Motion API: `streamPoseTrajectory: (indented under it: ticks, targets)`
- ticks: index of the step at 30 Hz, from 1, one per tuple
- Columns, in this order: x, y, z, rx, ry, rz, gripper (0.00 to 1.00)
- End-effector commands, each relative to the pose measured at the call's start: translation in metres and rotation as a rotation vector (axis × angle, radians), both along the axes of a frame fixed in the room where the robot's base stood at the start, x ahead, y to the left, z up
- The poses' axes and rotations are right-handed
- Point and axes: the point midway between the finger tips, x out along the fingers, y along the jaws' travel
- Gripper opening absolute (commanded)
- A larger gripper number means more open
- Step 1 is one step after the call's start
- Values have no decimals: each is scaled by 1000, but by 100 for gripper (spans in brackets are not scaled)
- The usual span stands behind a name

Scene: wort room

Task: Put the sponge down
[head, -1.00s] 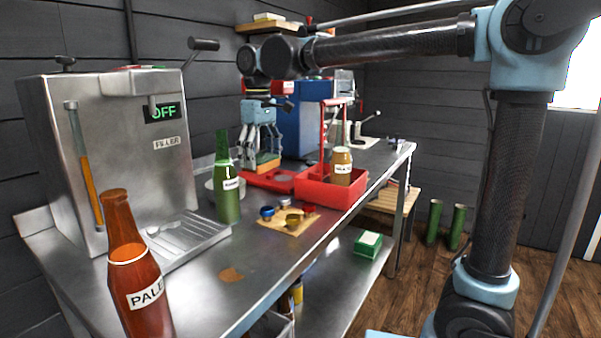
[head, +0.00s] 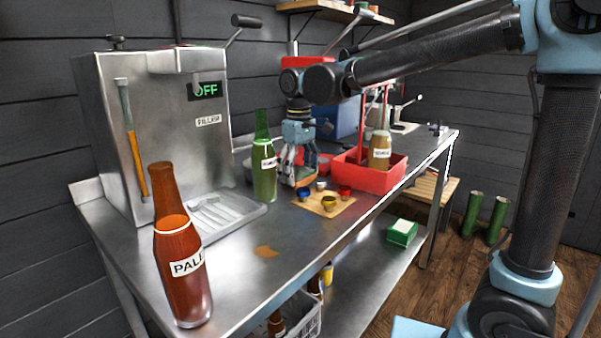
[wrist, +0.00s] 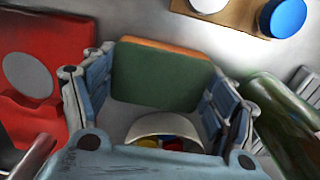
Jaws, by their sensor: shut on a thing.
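The sponge (wrist: 160,78), a block with a green face and an orange edge, sits between the fingers of my gripper (wrist: 155,90) in the wrist view. The gripper is shut on it. In the head view my gripper (head: 298,165) points down over the steel bench (head: 300,240), just right of the green bottle and behind the cap board. Only a little of the sponge (head: 307,182) shows there, behind and between the fingers. I cannot tell whether the sponge touches the bench.
Close by stand the green bottle (head: 264,175), a board of coloured caps (head: 325,208), a red carrier (head: 370,178) with a bottle, and a white bowl (wrist: 165,124) with coloured pieces. A brown bottle (head: 182,265) stands in front. The bench middle is mostly clear.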

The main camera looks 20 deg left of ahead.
Motion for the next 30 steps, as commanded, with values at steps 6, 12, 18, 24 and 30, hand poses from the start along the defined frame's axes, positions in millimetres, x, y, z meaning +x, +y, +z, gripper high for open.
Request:
streamPoseTrajectory:
  ticks: [6,12,18,24,30]
  targets:
    - [0,0,0,0,0,0,52]
    - [0,0,-1,0,0,0,98]
    - [0,0,-1,0,0,1,98]
    - [-1,1,0,0,0,2,98]
    - [-1,1,16,0,0,2,98]
